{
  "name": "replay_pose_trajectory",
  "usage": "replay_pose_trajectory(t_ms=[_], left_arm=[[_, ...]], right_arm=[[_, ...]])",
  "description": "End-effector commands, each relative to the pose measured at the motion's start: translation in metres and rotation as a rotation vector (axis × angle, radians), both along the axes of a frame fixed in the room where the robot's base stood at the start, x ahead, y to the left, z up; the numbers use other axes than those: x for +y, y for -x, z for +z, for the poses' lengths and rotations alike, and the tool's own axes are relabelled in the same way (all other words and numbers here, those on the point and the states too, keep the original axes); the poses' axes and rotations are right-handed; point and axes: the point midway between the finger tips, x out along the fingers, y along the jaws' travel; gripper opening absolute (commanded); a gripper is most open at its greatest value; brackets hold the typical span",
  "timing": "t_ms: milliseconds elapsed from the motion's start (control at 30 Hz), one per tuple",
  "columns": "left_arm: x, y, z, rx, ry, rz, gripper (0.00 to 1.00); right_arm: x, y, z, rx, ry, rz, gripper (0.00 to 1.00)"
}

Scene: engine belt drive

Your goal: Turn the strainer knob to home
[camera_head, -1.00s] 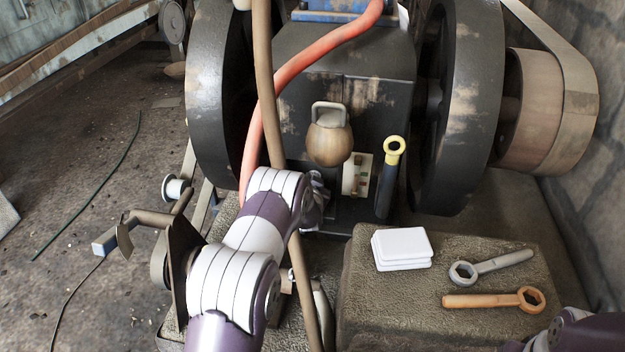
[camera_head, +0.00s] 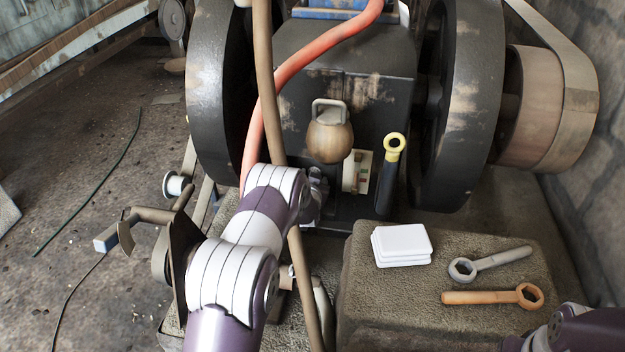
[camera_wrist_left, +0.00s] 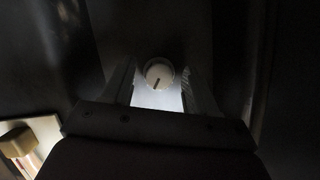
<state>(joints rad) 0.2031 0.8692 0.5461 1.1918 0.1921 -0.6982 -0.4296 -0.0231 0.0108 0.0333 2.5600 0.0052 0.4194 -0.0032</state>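The strainer knob (camera_wrist_left: 159,72) is a small round white knob in the left wrist view. A dark pointer line on its face runs from the middle towards the bottom, slightly left. My left gripper (camera_wrist_left: 158,69) is open, with one finger on each side of the knob. Gaps show between the knob and the fingers, and I cannot tell how deep the fingers reach. In the head view my left gripper (camera_head: 316,196) is low at the engine's front, partly hidden by my arm. The knob is hidden there. My right gripper is out of view; only part of my right arm shows at lower right.
A gauge-like pale panel (camera_head: 357,172) and a yellow-ringed dark handle (camera_head: 388,172) are just right of my left gripper. A brown pole (camera_head: 265,90) and an orange hose (camera_head: 310,60) pass close to my arm. Two wrenches and white blocks (camera_head: 402,245) lie on a stone block.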

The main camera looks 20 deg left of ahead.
Motion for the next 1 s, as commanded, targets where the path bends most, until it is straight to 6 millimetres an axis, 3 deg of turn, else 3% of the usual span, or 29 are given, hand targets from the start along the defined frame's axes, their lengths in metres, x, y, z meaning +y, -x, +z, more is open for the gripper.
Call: replay_pose_trajectory(t_ms=[167, 333, 500, 800, 867, 1000], left_arm=[[-0.002, 0.005, 0.005, 0.001, 0.0, 0.0, 0.58], [-0.012, 0.035, 0.021, 0.003, 0.0, 0.0, 0.58], [-0.021, 0.06, 0.027, 0.001, 0.0, -0.001, 0.58], [-0.023, 0.067, 0.025, 0.0, 0.0, 0.0, 0.58], [-0.024, 0.067, 0.026, 0.002, 0.002, -0.001, 0.58], [-0.045, 0.073, 0.05, 0.093, 0.076, -0.035, 0.58]], right_arm=[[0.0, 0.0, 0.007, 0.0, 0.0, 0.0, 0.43], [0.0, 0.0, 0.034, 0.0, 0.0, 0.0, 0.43], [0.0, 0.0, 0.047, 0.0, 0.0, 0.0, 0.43], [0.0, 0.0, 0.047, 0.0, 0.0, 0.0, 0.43], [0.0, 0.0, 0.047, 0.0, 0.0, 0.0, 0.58], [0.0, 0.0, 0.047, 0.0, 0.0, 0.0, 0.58]])
